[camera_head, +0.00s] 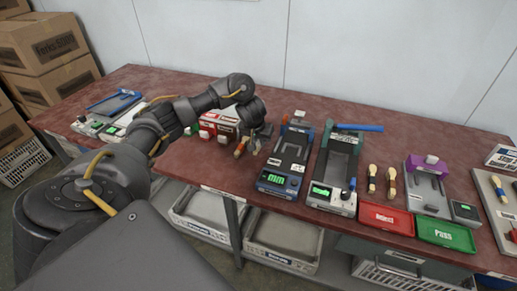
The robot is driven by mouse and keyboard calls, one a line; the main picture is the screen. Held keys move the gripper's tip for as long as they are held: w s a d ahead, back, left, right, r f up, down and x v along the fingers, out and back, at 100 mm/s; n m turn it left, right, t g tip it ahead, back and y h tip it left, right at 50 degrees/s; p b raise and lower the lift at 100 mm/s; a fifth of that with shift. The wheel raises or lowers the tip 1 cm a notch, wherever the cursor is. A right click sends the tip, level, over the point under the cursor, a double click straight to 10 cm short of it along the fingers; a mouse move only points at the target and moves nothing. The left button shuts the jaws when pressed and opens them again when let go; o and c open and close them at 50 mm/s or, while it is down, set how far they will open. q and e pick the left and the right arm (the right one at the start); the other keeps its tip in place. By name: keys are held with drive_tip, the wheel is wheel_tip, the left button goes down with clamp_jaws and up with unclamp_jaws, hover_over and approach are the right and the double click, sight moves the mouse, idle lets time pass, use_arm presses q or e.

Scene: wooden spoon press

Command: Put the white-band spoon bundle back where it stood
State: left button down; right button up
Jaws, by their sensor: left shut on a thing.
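My left arm reaches across the table from the left, and its gripper (258,134) points down at the middle of the table. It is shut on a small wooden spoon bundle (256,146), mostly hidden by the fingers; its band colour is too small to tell. Another bundle with an orange-red part (240,148) is close to its left. My right gripper is not in view.
Two press machines, one dark with a blue front (285,163) and one grey (335,168), stand just right of the gripper. A red tray (386,218) and a green tray (446,234) lie at the front right. A red-and-white box (220,123) stands left of the gripper.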

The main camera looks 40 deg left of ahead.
sight(259, 147)
use_arm(q)
wheel_tip(259, 147, down, 4)
drive_tip(key=shift+a+r+b, duration=0.15)
drive_tip(key=shift+b, duration=0.9)
drive_tip(key=shift+w, duration=0.15)
drive_tip(key=c, duration=1.4)
unclamp_jaws()
drive_tip(key=shift+c, duration=0.2)
drive_tip(key=p+v, duration=0.7)
drive_tip(key=v, duration=0.4)
drive_tip(key=shift+w, duration=0.1)
drive_tip(key=shift+s+r+p, duration=0.4)
drive_tip(key=shift+r+p, duration=0.1)
drive_tip(key=shift+r, duration=0.05)
